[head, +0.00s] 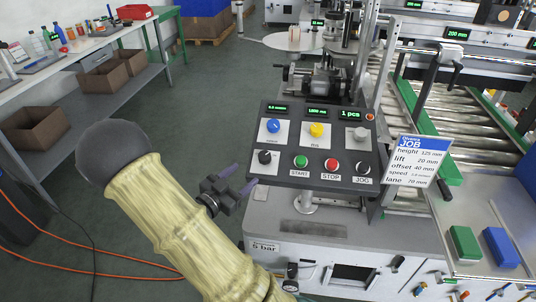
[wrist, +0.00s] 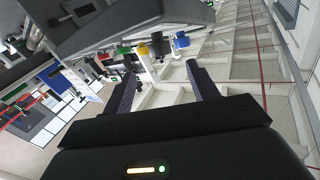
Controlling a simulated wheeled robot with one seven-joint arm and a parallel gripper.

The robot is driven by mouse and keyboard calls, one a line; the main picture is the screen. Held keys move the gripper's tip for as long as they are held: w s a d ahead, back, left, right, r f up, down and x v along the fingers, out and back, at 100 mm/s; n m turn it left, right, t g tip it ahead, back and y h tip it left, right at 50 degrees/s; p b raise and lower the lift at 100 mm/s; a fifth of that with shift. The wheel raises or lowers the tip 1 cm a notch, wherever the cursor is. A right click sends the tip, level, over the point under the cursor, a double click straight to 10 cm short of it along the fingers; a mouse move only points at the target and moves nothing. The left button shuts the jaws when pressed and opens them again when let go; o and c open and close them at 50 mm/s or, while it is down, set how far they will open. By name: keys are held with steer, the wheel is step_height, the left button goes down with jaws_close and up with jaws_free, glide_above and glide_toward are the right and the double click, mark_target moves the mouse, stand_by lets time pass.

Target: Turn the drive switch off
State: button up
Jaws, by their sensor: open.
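The control panel (head: 318,178) is a dark, tilted box on the machine's front. Its lower row has a black knob (head: 265,157) on a white plate at the left, then a green START button (head: 301,161), a red STOP button (head: 332,165) and a dark JOG button (head: 362,169). The black knob looks like a switch, but its label is too small to read. My gripper (head: 240,179) is open and empty, just left of the panel's lower left corner and apart from the knob. In the wrist view, my open fingers (wrist: 163,80) point towards small coloured controls.
Above are a blue knob (head: 273,126), a yellow knob (head: 317,130), a grey knob (head: 360,134) and green displays. A job card (head: 416,160) stands right of the panel. A roller conveyor (head: 455,95) lies beyond. A bench with boxes (head: 103,76) is at left; floor between is clear.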

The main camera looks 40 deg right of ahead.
mark_target(268, 154)
steer(key=x, duration=1.3)
steer(key=shift+p, duration=0.35)
steer(key=c, duration=1)
